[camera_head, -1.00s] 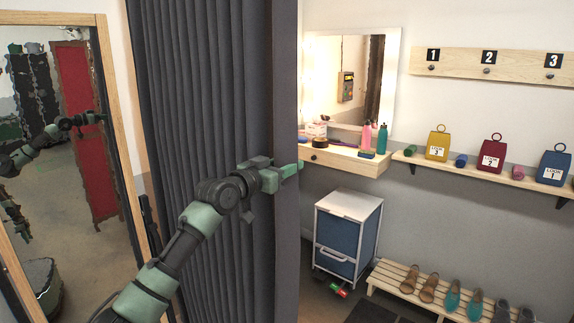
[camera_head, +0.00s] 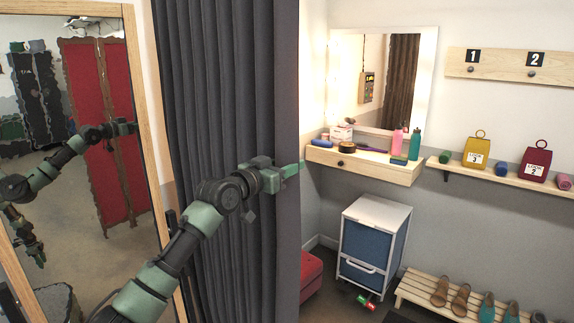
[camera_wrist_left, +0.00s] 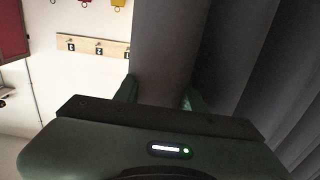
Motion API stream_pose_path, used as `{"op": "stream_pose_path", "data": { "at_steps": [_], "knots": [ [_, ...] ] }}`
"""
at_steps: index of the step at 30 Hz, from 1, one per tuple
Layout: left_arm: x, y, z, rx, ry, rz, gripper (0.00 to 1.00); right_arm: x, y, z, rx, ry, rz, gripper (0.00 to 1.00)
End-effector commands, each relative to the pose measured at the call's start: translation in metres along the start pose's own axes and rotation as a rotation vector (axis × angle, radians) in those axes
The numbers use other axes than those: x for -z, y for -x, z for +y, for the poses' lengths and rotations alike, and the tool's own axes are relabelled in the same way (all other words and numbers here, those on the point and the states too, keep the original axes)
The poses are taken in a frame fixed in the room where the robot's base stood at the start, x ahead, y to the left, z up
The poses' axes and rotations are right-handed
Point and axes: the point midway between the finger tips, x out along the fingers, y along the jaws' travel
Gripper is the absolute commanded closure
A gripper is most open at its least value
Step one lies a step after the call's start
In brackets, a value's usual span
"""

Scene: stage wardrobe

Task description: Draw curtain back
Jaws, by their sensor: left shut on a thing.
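The dark grey curtain (camera_head: 228,120) hangs in pleats at the left centre of the head view, its free edge running down beside the opening to the room. My left gripper (camera_head: 290,170) is at that edge and shut on it. In the left wrist view, the curtain's edge fold (camera_wrist_left: 165,50) runs between the two fingertips of my left gripper (camera_wrist_left: 158,95), with more pleats on the right. The fingers are partly hidden behind the gripper body. My right gripper does not show directly in the head view.
A tall mirror (camera_head: 90,180) stands left and reflects my arms. Beyond the curtain are a wooden vanity shelf (camera_head: 365,165), a blue drawer unit (camera_head: 372,245), a red seat (camera_head: 311,272) and a slatted shoe bench (camera_head: 415,290). Floor shows between curtain and drawers.

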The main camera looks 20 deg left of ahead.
Motion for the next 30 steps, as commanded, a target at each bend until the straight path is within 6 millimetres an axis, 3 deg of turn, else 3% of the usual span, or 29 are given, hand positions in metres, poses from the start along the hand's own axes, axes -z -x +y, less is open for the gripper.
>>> {"op": "stream_pose_path", "data": {
  "at_steps": [7, 8, 10, 21, 30],
  "knots": [
    [-0.003, 0.0, 0.0, 0.0, 0.003, -0.007, 1.0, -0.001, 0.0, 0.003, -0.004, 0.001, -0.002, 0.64],
    [-0.003, 0.0, 0.0, 0.0, 0.002, -0.007, 0.55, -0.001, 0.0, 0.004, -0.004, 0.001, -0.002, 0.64],
    [-0.002, 0.0, 0.0, 0.0, 0.002, -0.006, 0.38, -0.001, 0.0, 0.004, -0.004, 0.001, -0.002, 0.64],
    [-0.002, 0.004, -0.001, 0.0, 0.0, -0.003, 0.38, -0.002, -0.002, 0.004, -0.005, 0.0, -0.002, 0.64],
    [-0.005, 0.048, -0.001, 0.001, -0.003, -0.005, 0.38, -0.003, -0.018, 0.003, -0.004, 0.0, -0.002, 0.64]
  ]
}}
